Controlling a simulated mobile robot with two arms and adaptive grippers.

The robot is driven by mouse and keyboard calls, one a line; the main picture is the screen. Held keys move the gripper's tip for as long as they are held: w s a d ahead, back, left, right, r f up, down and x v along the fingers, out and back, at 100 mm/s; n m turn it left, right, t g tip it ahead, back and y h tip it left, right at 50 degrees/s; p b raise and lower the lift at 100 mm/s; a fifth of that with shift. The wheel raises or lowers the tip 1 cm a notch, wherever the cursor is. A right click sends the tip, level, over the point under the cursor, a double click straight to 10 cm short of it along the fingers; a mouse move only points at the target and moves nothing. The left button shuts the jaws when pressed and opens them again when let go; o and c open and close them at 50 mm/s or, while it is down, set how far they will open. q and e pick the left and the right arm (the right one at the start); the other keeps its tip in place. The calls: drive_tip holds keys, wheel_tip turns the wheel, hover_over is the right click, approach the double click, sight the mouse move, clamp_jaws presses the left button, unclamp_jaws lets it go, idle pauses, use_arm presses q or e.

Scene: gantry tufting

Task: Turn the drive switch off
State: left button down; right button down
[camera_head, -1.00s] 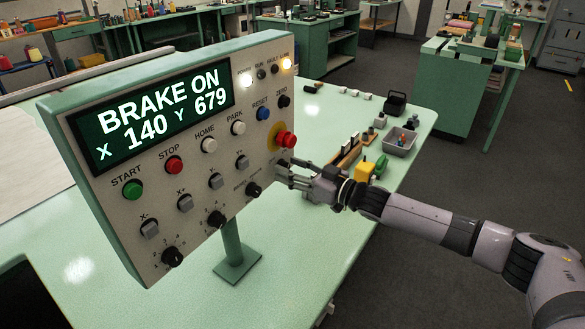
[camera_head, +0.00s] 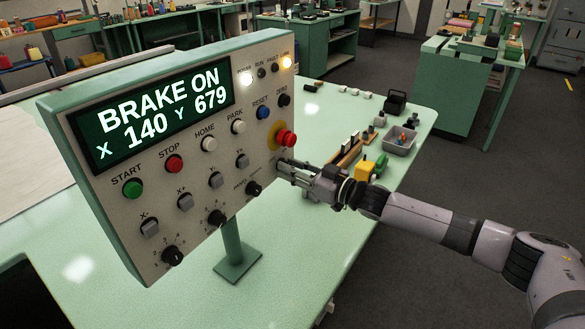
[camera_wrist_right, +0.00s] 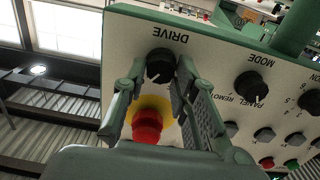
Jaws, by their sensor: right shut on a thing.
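The control panel (camera_head: 190,170) stands tilted on a post, and its display reads "BRAKE ON", X 140, Y 679. The drive switch (camera_wrist_right: 160,62) is a round black knob under the label "DRIVE" in the wrist view, which shows the panel upside down. My right gripper (camera_head: 281,170) is at the panel's lower right edge, with its fingers on either side of this knob and shut on it. In the head view the fingers mostly hide the knob. My left gripper is not in view.
A red emergency button on a yellow disc (camera_head: 286,139) sits just above the drive switch, close to my right fingers. The mode knob (camera_wrist_right: 251,88) is beside it. A grey bin (camera_head: 400,143) and small parts lie on the green table behind.

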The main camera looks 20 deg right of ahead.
drive_tip(key=shift+n, duration=0.3)
drive_tip(key=shift+s+a+f+n+b, duration=0.1)
drive_tip(key=shift+n+b, duration=0.2)
drive_tip(key=shift+n, duration=2.95)
drive_tip(key=shift+a+f+n+b, duration=0.1)
drive_tip(key=shift+n+b, duration=0.2)
drive_tip(key=shift+n, duration=3.25)
drive_tip(key=c, duration=1.3)
unclamp_jaws()
drive_tip(key=shift+r, duration=0.1)
drive_tip(key=shift+d, duration=0.15)
